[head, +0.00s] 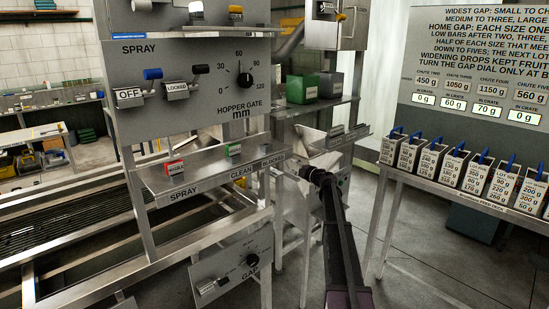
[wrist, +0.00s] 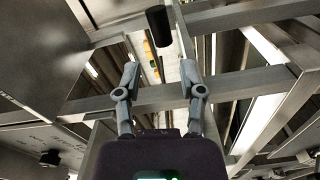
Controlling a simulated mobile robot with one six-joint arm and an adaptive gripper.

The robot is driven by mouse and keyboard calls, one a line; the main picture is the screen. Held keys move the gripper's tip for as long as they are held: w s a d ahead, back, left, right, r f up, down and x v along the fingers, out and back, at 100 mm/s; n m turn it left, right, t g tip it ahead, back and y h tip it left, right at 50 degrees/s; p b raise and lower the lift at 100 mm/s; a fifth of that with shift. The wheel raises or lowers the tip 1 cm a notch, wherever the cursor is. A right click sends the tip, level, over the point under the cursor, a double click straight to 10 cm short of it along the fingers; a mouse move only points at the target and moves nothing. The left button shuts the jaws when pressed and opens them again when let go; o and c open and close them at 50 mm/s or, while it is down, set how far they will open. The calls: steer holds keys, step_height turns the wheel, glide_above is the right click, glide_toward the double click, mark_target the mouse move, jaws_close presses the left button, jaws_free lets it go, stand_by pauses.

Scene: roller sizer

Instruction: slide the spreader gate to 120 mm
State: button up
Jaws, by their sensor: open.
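My gripper (wrist: 160,75) is open and empty in the wrist view, its two fingers apart. A black cylindrical handle (wrist: 158,26) shows just beyond the fingertips, in line with the gap; I cannot tell whether it belongs to the spreader gate. No gate in view carries a spreader label. In the head view a dial (head: 245,80) marked "HOPPER GATE mm", with a scale from 0 to 120, is on the grey panel (head: 205,105); its pointer stands near 60. My arm reaches forward to the metal frame, and its fingers are not clear there.
Metal beams (wrist: 240,98) cross close around the fingers in the wrist view. In the head view, a bench with several labelled bins (head: 450,165) stands at the right, and a roller bed (head: 70,225) lies at the left. Open floor (head: 430,270) shows at the lower right.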

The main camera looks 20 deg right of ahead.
steer(key=shift+w, duration=0.1)
stand_by(0.3)
steer(key=x, duration=1.3)
steer(key=shift+w+a, duration=0.15)
steer(key=shift+w, duration=0.15)
jaws_close()
